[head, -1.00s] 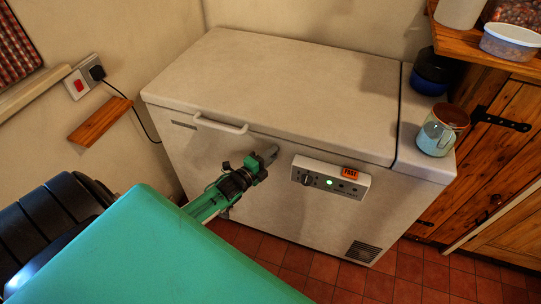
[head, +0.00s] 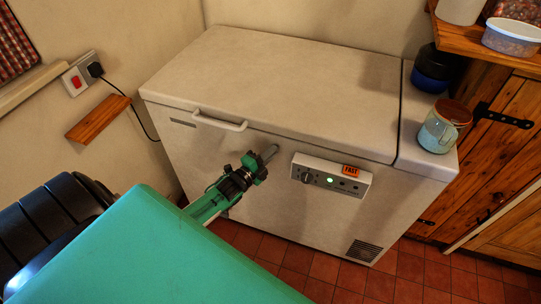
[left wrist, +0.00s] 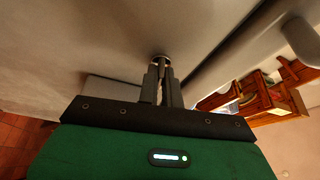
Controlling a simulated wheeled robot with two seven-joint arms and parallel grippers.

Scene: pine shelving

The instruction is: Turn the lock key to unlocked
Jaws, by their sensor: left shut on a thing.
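The chest freezer (head: 225,190) stands against the wall with its lid shut. My left gripper (head: 270,152) is at its front face, between the lid handle and the control panel. In the left wrist view the two fingers (left wrist: 161,70) are closed together on the lock key at a small round lock (left wrist: 161,57) on the freezer front. The key itself is mostly hidden between the fingertips, so I cannot read its turn angle or any lock markings. My right gripper is not in view.
The lid handle (head: 219,121) is up and left of my gripper. The control panel (head: 331,176), with a dial and lit green lamp, is close on the right. A mug (head: 439,133) and a dark blue pot (head: 432,75) stand on the freezer's right end.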

